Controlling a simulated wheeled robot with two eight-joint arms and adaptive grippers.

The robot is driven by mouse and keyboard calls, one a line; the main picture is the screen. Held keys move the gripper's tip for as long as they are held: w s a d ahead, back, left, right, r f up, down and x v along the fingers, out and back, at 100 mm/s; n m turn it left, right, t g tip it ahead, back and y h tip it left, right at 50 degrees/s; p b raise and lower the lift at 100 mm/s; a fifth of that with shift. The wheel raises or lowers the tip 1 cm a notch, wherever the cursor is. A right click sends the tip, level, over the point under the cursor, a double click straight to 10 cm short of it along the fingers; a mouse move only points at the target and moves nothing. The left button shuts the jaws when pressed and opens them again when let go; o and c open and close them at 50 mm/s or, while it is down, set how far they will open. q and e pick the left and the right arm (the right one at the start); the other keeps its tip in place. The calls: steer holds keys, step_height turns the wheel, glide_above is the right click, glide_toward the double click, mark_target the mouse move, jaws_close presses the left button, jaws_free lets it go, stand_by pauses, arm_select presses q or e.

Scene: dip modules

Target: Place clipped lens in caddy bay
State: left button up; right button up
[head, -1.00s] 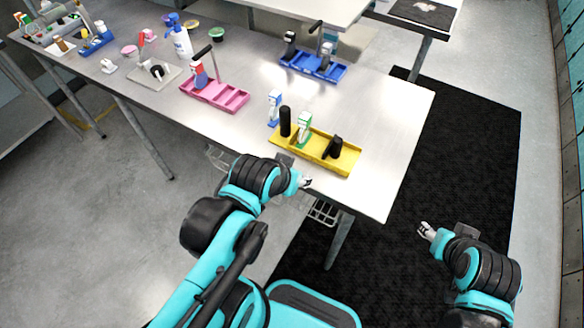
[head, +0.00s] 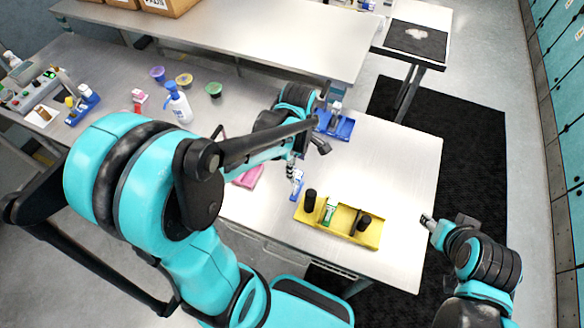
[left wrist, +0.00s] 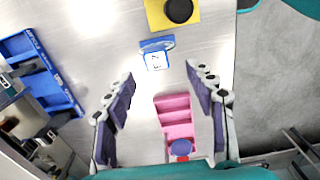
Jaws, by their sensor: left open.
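A blue-and-white clip piece (head: 297,186), seemingly the clipped lens, stands on the table just left of the yellow caddy (head: 368,239). In the left wrist view, the clip piece (left wrist: 156,58) shows its white marked face ahead of the fingertips. The caddy holds a black cylinder (head: 310,200), a green-and-white piece (head: 329,212) and a black part (head: 363,223). My left gripper (head: 291,168) is above and behind the clip piece; in the left wrist view (left wrist: 162,90) its fingers are spread and empty. My right gripper (head: 427,221) is off the table's right edge; its jaw state is unclear.
A pink caddy (head: 248,177) lies partly behind my left arm and shows below the open fingers in the wrist view. A blue caddy (head: 343,129) stands farther back. A spray bottle (head: 177,104) and small tubs stand at left. The table's right side is clear.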

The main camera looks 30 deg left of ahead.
mark_target(297, 174)
arm_select(q)
steer(key=f, duration=0.2)
steer(key=f+b, duration=0.1)
steer(key=f, duration=0.4)
steer(key=shift+w+b, duration=0.35)
steer(key=shift+b, duration=0.05)
steer(key=shift+d+f, duration=0.1)
steer(key=shift+f, duration=0.15)
steer(key=shift+s, duration=0.1)
steer(key=shift+c, duration=0.3)
jaws_close()
